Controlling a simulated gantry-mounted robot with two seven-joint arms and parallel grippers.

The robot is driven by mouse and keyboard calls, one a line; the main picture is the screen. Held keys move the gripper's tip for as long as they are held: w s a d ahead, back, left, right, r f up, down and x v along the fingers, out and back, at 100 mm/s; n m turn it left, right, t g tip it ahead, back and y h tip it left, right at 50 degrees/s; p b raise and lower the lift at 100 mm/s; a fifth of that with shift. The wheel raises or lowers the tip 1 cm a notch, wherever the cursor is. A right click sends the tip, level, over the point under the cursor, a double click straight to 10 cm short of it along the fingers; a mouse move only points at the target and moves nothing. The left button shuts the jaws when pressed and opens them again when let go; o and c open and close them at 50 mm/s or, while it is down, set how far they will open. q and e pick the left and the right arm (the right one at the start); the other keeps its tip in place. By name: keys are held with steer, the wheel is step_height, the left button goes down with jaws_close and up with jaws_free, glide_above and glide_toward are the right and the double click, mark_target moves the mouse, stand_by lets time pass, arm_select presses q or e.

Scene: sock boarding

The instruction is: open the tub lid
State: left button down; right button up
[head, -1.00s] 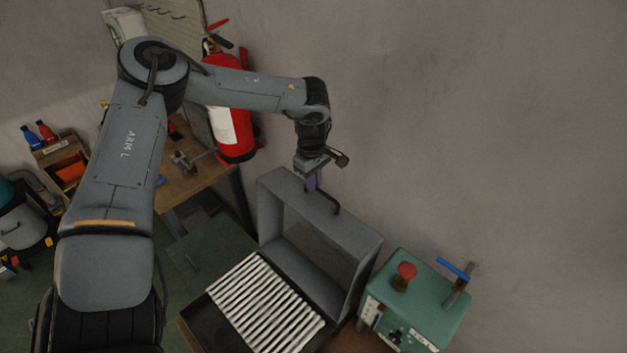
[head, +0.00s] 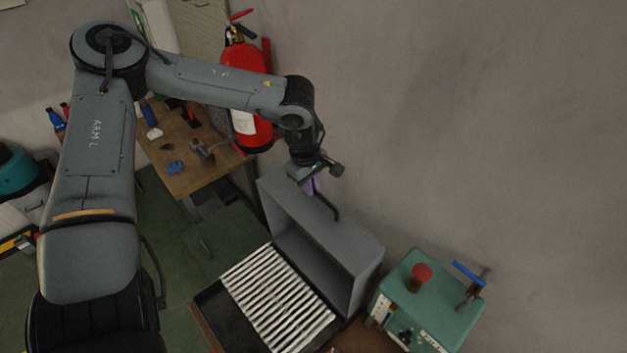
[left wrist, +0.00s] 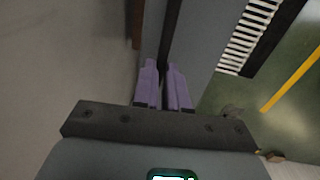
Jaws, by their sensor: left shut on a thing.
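The tub lid (head: 365,258) is a deep grey box-like cover. It stands raised on edge at the back of the dark tub (head: 218,312), its hollow side facing the tub. A bent black handle (head: 334,208) is on the lid's outer face. My left gripper (head: 312,187) is at the handle's left end, above the lid. In the left wrist view, its two purple fingers (left wrist: 165,85) are shut on the black handle (left wrist: 170,35). The gripper body partly hides the grip in the head view. My right gripper is not in view.
White ribbed bars (head: 280,298) lie across the tub. A green control box (head: 430,305) with a red button and blue-handled lever stands right of the lid. A wooden bench (head: 190,175) and red fire extinguisher (head: 250,95) are at the back left. A bare wall is behind.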

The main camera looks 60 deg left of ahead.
arm_select(q)
steer(key=c, duration=1.2)
jaws_free()
steer(key=shift+o, duration=0.2)
step_height(320, 180, up, 11)
steer(key=s+b, duration=0.1)
steer(key=shift+s+d+f, duration=0.15)
steer(key=shift+s+d, duration=0.05)
steer(key=shift+s, duration=0.05)
